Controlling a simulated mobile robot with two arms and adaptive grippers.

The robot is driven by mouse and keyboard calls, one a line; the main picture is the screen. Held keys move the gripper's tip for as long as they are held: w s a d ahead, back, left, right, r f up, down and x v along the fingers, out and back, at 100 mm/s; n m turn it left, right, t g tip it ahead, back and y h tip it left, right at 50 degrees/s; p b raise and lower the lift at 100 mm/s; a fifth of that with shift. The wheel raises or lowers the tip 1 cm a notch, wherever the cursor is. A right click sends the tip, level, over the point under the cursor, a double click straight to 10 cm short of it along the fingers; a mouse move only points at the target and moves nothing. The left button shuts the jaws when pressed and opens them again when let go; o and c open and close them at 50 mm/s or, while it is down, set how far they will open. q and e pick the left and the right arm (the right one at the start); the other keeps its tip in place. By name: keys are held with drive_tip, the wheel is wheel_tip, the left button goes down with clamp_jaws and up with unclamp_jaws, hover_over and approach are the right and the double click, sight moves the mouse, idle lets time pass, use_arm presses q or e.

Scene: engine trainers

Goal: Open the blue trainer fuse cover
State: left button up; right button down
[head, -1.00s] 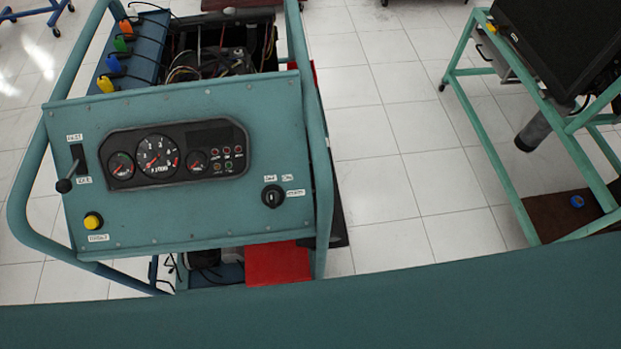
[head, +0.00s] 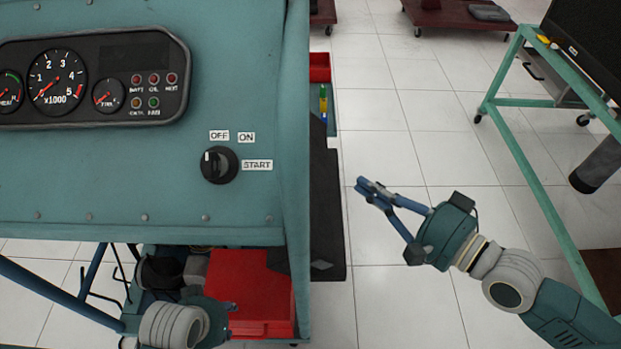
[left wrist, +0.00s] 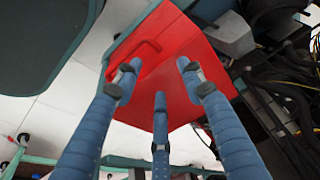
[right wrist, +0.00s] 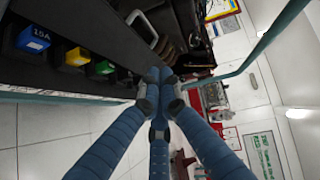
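A row of coloured fuse covers shows at the upper left of the right wrist view: a blue one marked 15A (right wrist: 33,38), a yellow one (right wrist: 76,57) and a green one (right wrist: 103,68). They look shut. My right gripper (head: 385,220) is right of the teal trainer panel (head: 130,185), in free space. Its fingers come together at the tips in the right wrist view (right wrist: 162,92), with nothing between them. My left gripper (left wrist: 155,82) has its fingers spread over a red box (left wrist: 185,50); in the head view it is largely hidden.
The red box also shows below the panel (head: 235,305). The panel carries gauges (head: 62,78) and a key switch (head: 219,165). A green-framed stand (head: 530,160) with a dark screen is at the right. Tiled floor (head: 390,300) between is clear.

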sight(316, 176)
drive_tip(key=b+x, duration=0.1)
drive_tip(key=x, duration=0.9)
drive_tip(key=shift+w+a+r, duration=0.1)
drive_tip(key=shift+a+r, duration=0.05)
drive_tip(key=shift+a, duration=0.1)
drive_tip(key=shift+a+f, duration=0.15)
drive_tip(key=shift+a, duration=0.45)
drive_tip(key=shift+a+f, duration=0.15)
drive_tip(key=shift+a, duration=0.45)
drive_tip(key=shift+a+f, duration=0.1)
drive_tip(key=shift+a, duration=0.45)
use_arm(q)
drive_tip(key=v, duration=0.5)
drive_tip(key=shift+w, duration=0.25)
drive_tip(key=shift+a, duration=0.1)
